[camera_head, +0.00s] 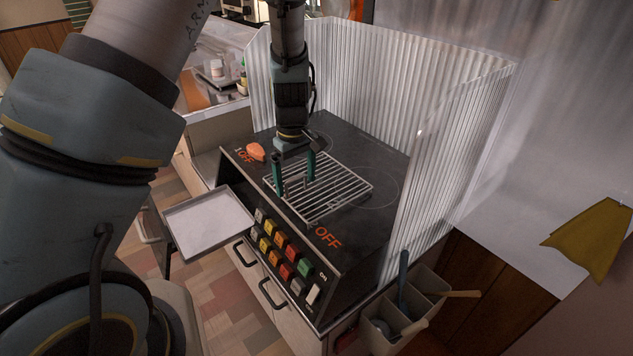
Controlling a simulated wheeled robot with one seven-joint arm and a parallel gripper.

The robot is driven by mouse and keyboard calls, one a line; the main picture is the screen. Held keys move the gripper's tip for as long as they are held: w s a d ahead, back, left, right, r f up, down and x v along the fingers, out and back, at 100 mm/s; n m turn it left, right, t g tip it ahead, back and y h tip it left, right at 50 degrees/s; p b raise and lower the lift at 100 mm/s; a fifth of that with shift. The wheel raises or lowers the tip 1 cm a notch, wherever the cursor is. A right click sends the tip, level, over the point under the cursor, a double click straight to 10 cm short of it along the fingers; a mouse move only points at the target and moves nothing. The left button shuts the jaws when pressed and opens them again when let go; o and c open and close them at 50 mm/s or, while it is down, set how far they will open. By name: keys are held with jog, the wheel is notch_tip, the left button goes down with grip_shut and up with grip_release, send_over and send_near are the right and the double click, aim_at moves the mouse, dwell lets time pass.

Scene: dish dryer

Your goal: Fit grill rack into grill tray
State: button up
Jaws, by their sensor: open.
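The grill rack (342,190), a grid of thin metal bars, lies on the dark stove top near its front edge. The grill tray (208,222), a shallow light-grey rectangular tray, is at the left front of the stove, lower than the stove top, and looks empty. My gripper (295,186) points down over the left part of the rack. Its two green fingers are apart, with the fingertips close to the bars. I cannot tell whether they touch the rack or whether a bar lies between them.
Corrugated metal screens (362,75) stand around the back and right of the stove. The front panel carries several coloured buttons (281,240). An orange piece (256,151) lies on the stove's left corner. A utensil holder (408,305) hangs at the right front. The stove top behind the rack is clear.

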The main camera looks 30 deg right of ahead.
jog(key=shift+c, duration=0.2)
jog(key=c, duration=1.4)
